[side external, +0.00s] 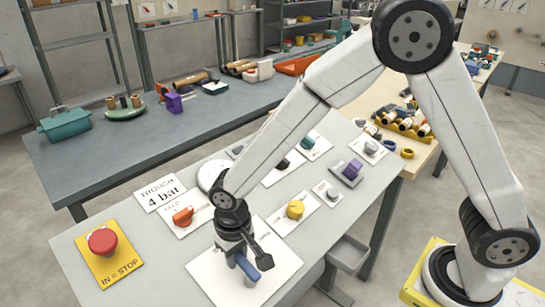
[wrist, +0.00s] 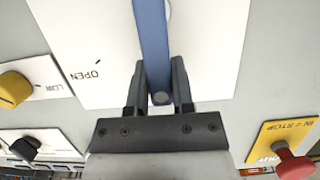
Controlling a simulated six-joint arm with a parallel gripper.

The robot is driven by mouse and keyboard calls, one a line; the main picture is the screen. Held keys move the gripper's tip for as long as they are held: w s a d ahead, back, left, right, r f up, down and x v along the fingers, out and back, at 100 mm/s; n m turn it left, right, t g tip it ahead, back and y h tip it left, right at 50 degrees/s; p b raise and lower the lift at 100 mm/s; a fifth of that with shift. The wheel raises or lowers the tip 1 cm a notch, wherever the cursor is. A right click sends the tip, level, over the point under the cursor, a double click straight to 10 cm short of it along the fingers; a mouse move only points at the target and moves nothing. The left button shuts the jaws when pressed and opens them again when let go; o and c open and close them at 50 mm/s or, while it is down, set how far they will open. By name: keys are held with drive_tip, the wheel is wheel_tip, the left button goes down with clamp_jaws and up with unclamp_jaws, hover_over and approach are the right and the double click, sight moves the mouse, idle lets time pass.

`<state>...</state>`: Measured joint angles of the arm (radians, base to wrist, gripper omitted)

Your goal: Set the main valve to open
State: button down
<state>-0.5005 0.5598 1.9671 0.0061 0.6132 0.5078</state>
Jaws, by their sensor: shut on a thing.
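The main valve's blue lever (side external: 247,269) stands on a large white plate (side external: 212,276) at the front of the panel. In the wrist view the lever (wrist: 152,40) runs from between my fingers up past the top edge, so its far end is out of view. The word OPEN (wrist: 84,75) with a short tick is printed on the plate, to the left of the lever and apart from it. My gripper (side external: 243,258) is shut on the blue lever near its end; its fingers (wrist: 160,72) lie on both sides of it.
A red stop button (side external: 102,241) on a yellow plate is at the left. An orange-red knob (side external: 183,215), a yellow knob (side external: 295,209) and a purple knob (side external: 353,168) stand nearby. A sign (side external: 160,194) reads "TROUGH 4 bar". A grey tray (side external: 348,253) hangs at the panel's right edge.

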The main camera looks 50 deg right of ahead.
drive_tip(key=shift+d+r, duration=0.1)
drive_tip(key=shift+d+m+y, duration=0.4)
drive_tip(key=shift+m, duration=0.6)
drive_tip(key=m, duration=0.1)
drive_tip(key=d+m, duration=0.1)
drive_tip(key=m+y, duration=0.1)
drive_tip(key=shift+s+d, duration=0.25)
drive_tip(key=m, duration=0.2)
drive_tip(key=s+d+m+t, duration=0.1)
drive_tip(key=shift+f+y, duration=0.25)
drive_tip(key=shift+y, duration=0.15)
drive_tip(key=shift+s+d+f+m+t+y, duration=0.1)
drive_tip(key=shift+s+d+m+t+y, duration=0.1)
drive_tip(key=shift+m, duration=0.6)
drive_tip(key=shift+s+d+f+m+t+y, duration=0.1)
drive_tip(key=shift+s+d+m+t, duration=0.1)
drive_tip(key=shift+m, duration=0.6)
drive_tip(key=shift+c, duration=2.4)
unclamp_jaws()
drive_tip(key=shift+s, duration=0.1)
